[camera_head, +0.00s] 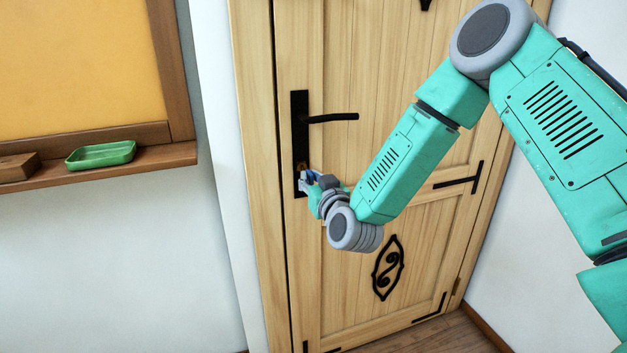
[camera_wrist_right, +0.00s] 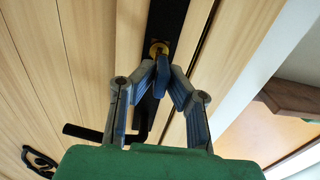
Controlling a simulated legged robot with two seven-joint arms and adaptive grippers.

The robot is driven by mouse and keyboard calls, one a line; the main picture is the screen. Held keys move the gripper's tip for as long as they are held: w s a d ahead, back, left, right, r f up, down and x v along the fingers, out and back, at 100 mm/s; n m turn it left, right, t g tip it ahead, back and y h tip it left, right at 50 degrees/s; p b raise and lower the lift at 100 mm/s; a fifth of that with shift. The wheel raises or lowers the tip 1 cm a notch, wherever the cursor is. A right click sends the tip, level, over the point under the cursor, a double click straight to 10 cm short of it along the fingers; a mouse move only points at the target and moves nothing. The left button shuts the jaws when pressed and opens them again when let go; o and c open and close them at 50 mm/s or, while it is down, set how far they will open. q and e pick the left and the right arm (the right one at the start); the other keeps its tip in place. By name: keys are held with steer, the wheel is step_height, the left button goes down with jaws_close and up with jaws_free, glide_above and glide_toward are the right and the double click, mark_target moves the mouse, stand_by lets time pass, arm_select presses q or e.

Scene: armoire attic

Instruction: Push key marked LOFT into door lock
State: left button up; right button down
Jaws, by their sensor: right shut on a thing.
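The wooden door (camera_head: 390,130) is closed and has a tall black lock plate (camera_head: 300,125) with a brass lock (camera_head: 302,167) in its lower part. My right gripper (camera_head: 307,179) is at that lock. In the right wrist view, my right gripper (camera_wrist_right: 163,75) is shut on a blue key (camera_wrist_right: 163,64) directly in front of the brass lock (camera_wrist_right: 158,47). The key's far end meets the lock or is very close to it; how deep it sits I cannot tell. No LOFT marking is readable. My left gripper is not in view.
A black door handle (camera_head: 332,117) sticks out above the lock, and it also shows in the right wrist view (camera_wrist_right: 85,132). A green tray (camera_head: 101,154) stands on a wooden ledge (camera_head: 160,157) at the left. Black fittings lie on the door.

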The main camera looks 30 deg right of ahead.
steer(key=shift+x, duration=1.1)
steer(key=c, duration=1.5)
jaws_free()
steer(key=shift+c, duration=0.2)
steer(key=shift+s, duration=0.2)
steer(key=v, duration=1.1)
steer(key=shift+s, duration=0.3)
steer(key=shift+f, duration=0.1)
